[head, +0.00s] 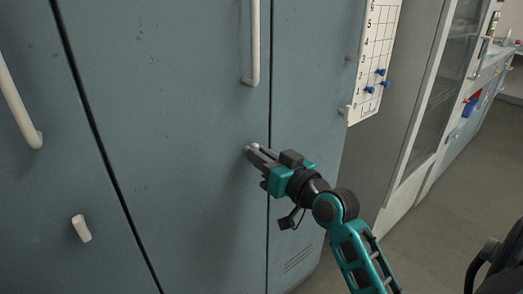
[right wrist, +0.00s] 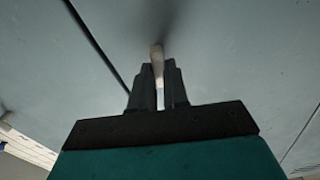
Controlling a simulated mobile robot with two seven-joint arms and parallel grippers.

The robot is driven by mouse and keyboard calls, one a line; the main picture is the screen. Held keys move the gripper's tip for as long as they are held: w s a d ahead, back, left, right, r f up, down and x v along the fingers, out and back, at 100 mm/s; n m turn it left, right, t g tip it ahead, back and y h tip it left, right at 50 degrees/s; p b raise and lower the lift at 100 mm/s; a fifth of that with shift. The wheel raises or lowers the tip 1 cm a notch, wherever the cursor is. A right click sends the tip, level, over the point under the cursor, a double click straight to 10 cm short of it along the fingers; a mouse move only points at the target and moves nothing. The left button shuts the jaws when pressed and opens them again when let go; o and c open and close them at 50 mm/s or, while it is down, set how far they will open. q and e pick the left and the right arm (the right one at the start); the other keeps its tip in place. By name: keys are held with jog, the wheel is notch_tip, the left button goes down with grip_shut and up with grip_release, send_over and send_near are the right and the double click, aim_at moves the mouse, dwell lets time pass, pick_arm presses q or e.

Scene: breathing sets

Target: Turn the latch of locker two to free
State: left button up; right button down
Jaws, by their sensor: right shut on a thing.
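The locker doors (head: 180,110) are grey-blue, with white handles and small white latches. My right gripper (head: 252,150) is at the middle door, close to its right seam and below its handle. It is shut on a small white latch (right wrist: 157,62), which stands up between the two fingertips in the right wrist view. In the head view the fingers hide most of this latch. No locker number shows, so I cannot tell from a label that this is locker two. My left gripper is not in view.
The left door has a long handle (head: 18,105) and a slightly tilted latch (head: 81,228). The middle door's handle (head: 253,45) is above my right gripper. A white chart with blue pegs (head: 371,75) hangs at the right. Open floor (head: 440,220) lies right of the lockers.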

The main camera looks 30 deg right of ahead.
pick_arm(q)
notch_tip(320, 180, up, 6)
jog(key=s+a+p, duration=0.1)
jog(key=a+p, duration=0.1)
jog(key=p, duration=0.7)
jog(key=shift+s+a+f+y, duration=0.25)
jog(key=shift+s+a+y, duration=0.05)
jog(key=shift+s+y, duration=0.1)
pick_arm(e)
jog(key=m, duration=1.5)
jog(key=shift+d+f+m, duration=0.2)
jog(key=shift+d+m, duration=0.05)
jog(key=shift+m, duration=0.05)
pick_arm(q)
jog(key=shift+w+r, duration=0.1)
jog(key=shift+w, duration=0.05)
pick_arm(e)
jog(key=shift+m, duration=0.3)
jog(key=c, duration=1.2)
grip_release()
jog(key=shift+o, duration=0.4)
